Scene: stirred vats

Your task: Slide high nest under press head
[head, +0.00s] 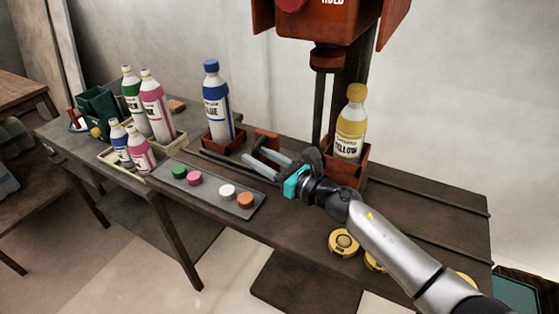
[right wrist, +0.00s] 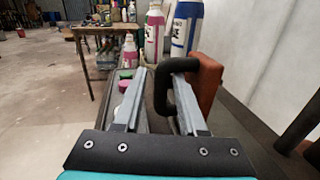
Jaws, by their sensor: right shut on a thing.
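My right gripper (head: 263,163) is low over the bench between two orange nests. It is shut on a black handle (right wrist: 163,90), which sits between its fingers. The handle joins an upright orange plate (right wrist: 207,90), seen also in the head view (head: 266,140). I cannot tell which nest this plate belongs to. The left nest (head: 224,141) holds a blue bottle (head: 216,103). The orange press head (head: 326,59) hangs above and left of that bottle. My left gripper is not in view.
A grey tray (head: 211,204) with several coloured caps lies left of my gripper. Crates of bottles (head: 168,148) stand farther left. Yellow round pieces (head: 343,242) lie near the front edge under my right arm.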

